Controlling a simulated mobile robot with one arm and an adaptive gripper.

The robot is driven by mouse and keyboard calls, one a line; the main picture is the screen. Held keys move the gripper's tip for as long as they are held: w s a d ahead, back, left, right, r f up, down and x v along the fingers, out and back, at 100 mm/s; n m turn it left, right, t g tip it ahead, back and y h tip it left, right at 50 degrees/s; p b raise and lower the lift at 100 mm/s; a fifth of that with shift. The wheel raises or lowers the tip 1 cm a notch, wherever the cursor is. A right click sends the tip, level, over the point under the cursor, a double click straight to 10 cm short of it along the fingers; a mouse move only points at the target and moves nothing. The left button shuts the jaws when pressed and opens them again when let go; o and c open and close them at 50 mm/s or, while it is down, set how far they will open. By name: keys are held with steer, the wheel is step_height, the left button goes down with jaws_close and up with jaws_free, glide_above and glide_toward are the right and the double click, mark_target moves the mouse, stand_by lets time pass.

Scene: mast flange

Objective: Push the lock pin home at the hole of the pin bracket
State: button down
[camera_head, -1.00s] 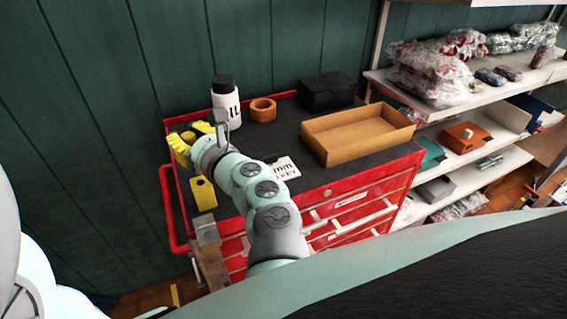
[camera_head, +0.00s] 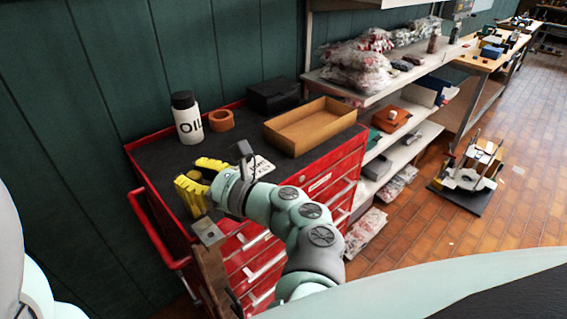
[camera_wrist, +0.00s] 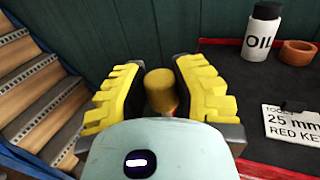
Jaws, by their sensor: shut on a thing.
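My gripper (camera_wrist: 160,95) is shut on a yellow cylinder, which I take to be the lock pin (camera_wrist: 160,88); it sits between the two ribbed yellow fingers in the wrist view. Its lower end is hidden behind my wrist. In the head view my gripper (camera_head: 200,180) is over the near left corner of the red tool cabinet; the pin cannot be made out there. A small grey metal plate (camera_head: 208,232) lies just in front of the gripper, at the cabinet's near edge. I cannot tell whether it belongs to the pin bracket. No hole shows clearly.
The red cabinet (camera_head: 330,172) carries an oil bottle (camera_head: 188,120), an orange ring (camera_head: 221,120), a cardboard tray (camera_head: 310,127), a black box (camera_head: 273,96) and a "25 mm red key" label (camera_wrist: 292,123). A red side rail (camera_head: 157,230) runs along its left. Shelves stand right.

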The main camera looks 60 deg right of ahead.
steer(key=shift+f+b, duration=0.1)
steer(key=shift+b, duration=0.3)
steer(key=shift+d+f+b, duration=0.1)
steer(key=shift+f+b, duration=0.15)
steer(key=shift+b, duration=0.1)
steer(key=b, duration=0.6)
glide_above(209, 227)
steer(key=s+a, duration=0.1)
steer(key=s, duration=0.1)
step_height(209, 227, down, 5)
steer(key=shift+a+f, duration=0.1)
steer(key=shift+p, duration=0.3)
steer(key=shift+b, duration=0.9)
stand_by(0.6)
steer(key=shift+f+b, duration=4.1)
steer(key=shift+b, duration=0.15)
steer(key=c, duration=0.8)
jaws_free()
